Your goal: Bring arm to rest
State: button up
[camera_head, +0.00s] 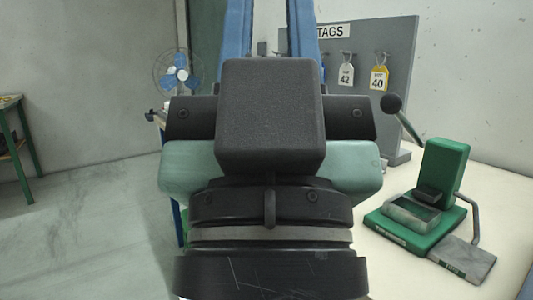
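On the pale table (400,245) at right stands a green press (441,185) with a ball-ended lever (391,104). A grey tag board (395,60) stands behind, with hanging tags 42 (346,76) and 40 (379,79). A fan (180,75) is left. Floor (90,230) is clear.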

notch_tip(320, 180, up, 36)
jog(key=p, duration=3.4)
jog(key=shift+w+a, duration=0.15)
